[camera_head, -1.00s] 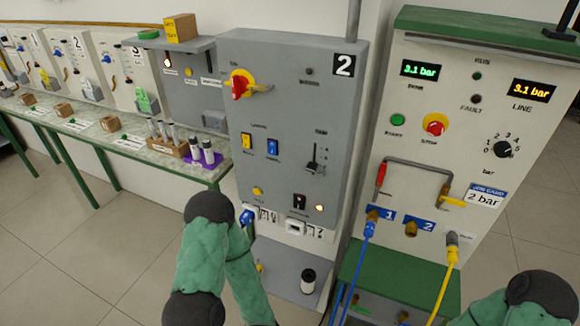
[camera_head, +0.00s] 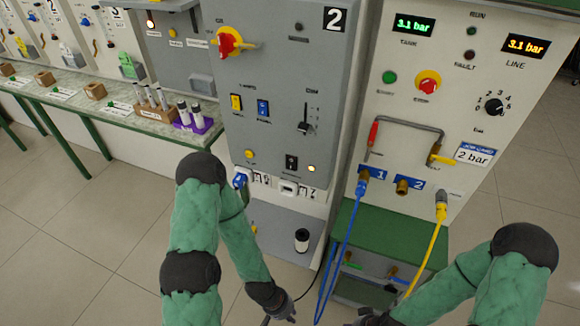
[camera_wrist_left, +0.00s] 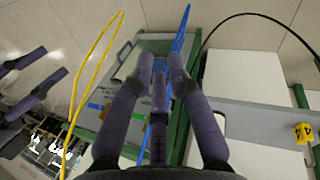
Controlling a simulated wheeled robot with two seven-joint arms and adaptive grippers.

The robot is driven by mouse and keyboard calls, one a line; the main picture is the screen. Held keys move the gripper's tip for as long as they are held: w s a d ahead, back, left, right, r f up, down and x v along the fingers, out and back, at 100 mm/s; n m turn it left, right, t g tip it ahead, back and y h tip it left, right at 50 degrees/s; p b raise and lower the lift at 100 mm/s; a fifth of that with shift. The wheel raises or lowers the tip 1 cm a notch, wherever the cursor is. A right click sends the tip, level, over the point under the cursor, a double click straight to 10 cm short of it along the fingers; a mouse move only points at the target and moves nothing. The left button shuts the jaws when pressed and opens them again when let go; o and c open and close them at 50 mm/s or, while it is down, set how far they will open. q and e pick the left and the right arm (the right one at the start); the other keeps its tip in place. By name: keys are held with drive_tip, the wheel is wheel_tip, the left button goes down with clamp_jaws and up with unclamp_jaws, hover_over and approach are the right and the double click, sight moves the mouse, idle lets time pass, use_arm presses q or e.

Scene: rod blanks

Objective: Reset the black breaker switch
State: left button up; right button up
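My left gripper (camera_head: 288,314) hangs at the bottom of the head view, well below the switch and touching nothing visible. In the left wrist view its purple fingers (camera_wrist_left: 160,62) are apart with nothing between them. My right gripper (camera_head: 366,318) is at the bottom edge of the head view; its fingers also show apart at the left of the wrist view (camera_wrist_left: 38,75).
Blue (camera_head: 340,250) and yellow (camera_head: 425,250) hoses hang from the right-hand cabinet.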

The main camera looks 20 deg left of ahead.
sight(290, 167)
use_arm(q)
drive_tip(key=w+a+r+n+t, duration=0.1)
drive_tip(key=w, duration=0.2)
drive_tip(key=w+a+r+n+t+b, duration=0.1)
drive_tip(key=w+r, duration=0.1)
drive_tip(key=w, duration=0.1)
drive_tip(key=w+a+r+n+t, duration=0.1)
drive_tip(key=w+t, duration=0.1)
drive_tip(key=w, duration=0.1)
drive_tip(key=shift+w+a+r+n+y+b, duration=0.15)
drive_tip(key=shift+a+r+n+y+b, duration=0.2)
drive_tip(key=shift+r+n+y+b, duration=0.05)
clamp_jaws()
drive_tip(key=w+a+r+n+t+b, duration=0.1)
drive_tip(key=w+a+r+n+t, duration=0.1)
drive_tip(key=r, duration=0.6)
drive_tip(key=w+a+r+n+t+y+b, duration=0.1)
drive_tip(key=w+a+r+n+t+b, duration=0.1)
drive_tip(key=w+r+n+t, duration=0.3)
drive_tip(key=w+a+r+n+t+y+b, duration=0.1)
drive_tip(key=w+a+r+n+t, duration=0.3)
drive_tip(key=r, duration=0.8)
drive_tip(key=shift+a+t+b, duration=0.25)
drive_tip(key=shift+t+b, duration=0.25)
drive_tip(key=shift+t, duration=0.1)
drive_tip(key=shift+w, duration=0.15)
